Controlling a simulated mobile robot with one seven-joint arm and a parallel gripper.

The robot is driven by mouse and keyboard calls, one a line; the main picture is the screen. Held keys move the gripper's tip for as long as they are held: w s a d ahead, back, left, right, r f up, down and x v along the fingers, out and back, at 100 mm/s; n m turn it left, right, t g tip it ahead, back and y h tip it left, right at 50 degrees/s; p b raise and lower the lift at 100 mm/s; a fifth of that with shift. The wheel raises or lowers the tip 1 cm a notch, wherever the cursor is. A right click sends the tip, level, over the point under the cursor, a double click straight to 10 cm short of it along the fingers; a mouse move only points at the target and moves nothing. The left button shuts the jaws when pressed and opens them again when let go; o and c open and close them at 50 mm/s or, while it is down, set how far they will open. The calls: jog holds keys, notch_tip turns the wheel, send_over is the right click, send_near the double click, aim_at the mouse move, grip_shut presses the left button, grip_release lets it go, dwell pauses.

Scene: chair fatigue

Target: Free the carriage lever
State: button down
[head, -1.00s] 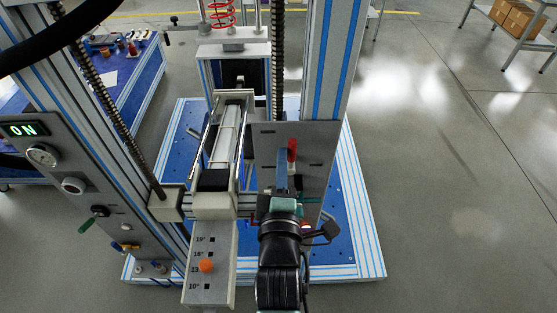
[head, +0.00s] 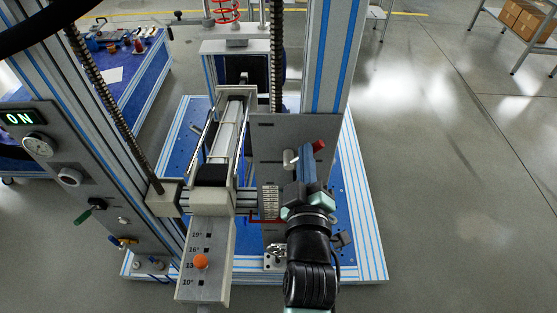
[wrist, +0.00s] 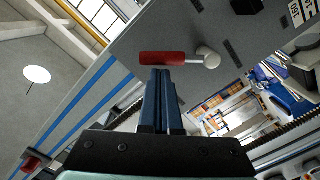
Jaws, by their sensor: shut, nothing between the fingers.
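The carriage lever has a red grip (head: 319,145) and a pale metal hub (head: 289,157) on the grey upright plate (head: 265,140). In the wrist view the red grip (wrist: 163,58) lies crosswise, with the round hub (wrist: 207,57) at its right end. My gripper (head: 304,150) is shut and empty, with its blue fingers between hub and grip in the head view. In the wrist view the fingertips (wrist: 163,71) are just below the red grip; I cannot tell if they touch it. The fingers hide the middle of the lever in the head view.
Left of my arm is a tilted grey plate with an orange knob (head: 200,261) and several marked holes. The frame column (head: 328,60) rises behind the plate. The floor to the right is clear.

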jog(key=d+f+m+b, duration=0.1)
jog(key=m+b, duration=0.1)
jog(key=d+f+m+b, duration=0.1)
jog(key=m+b, duration=0.1)
jog(key=m, duration=0.1)
jog(key=d+f+m+b, duration=0.1)
jog(key=m+b, duration=0.1)
jog(key=shift+d+f+y, duration=0.2)
jog(key=shift+f+y, duration=0.1)
jog(key=shift+f, duration=0.1)
jog(key=shift+b, duration=0.35)
